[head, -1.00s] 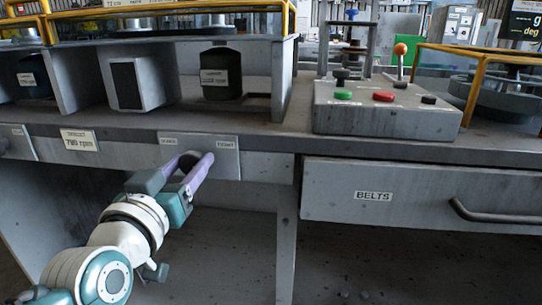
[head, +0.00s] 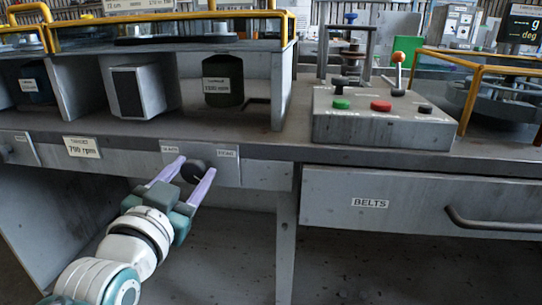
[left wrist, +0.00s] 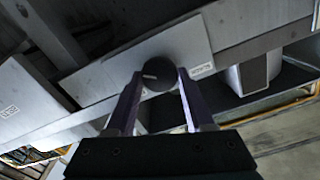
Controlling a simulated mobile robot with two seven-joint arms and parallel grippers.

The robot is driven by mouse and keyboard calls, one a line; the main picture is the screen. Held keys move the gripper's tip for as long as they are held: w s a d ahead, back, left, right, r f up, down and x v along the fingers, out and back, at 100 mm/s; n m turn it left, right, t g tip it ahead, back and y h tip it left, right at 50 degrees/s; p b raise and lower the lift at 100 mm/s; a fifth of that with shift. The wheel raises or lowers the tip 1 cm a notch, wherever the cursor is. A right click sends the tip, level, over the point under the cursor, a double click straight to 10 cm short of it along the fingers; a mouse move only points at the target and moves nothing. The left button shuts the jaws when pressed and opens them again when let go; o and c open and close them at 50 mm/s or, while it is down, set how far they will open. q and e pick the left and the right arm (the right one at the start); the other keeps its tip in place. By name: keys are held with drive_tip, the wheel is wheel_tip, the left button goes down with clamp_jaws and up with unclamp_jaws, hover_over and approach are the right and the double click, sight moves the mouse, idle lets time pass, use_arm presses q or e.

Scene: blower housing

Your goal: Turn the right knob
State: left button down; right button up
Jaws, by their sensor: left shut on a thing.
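The right knob (head: 194,172) is dark and round, on a pale labelled plate (head: 228,168) on the bench's front face. In the left wrist view the knob (left wrist: 156,75) has a light pointer mark on its face. My left gripper (head: 190,178) has one purple finger on each side of the knob and is shut on it. The left wrist view also shows the fingers (left wrist: 156,82) flanking the knob. Part of the knob's edge is hidden by the fingers. My right gripper is not in view.
A target label (head: 82,147) reading 790 rpm is left of the plate. Another plate (head: 18,148) is at the far left. A control box (head: 382,122) with coloured buttons stands on the bench. A BELTS drawer (head: 400,200) with a protruding handle is at the right. Space below the bench is open.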

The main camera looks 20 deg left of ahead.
use_arm(q)
drive_tip(key=shift+m, duration=1.1)
drive_tip(key=shift+f, duration=0.1)
drive_tip(key=shift+c, duration=1.4)
unclamp_jaws()
drive_tip(key=p+v, duration=0.2)
drive_tip(key=v, duration=0.8)
drive_tip(key=shift+p, duration=0.3)
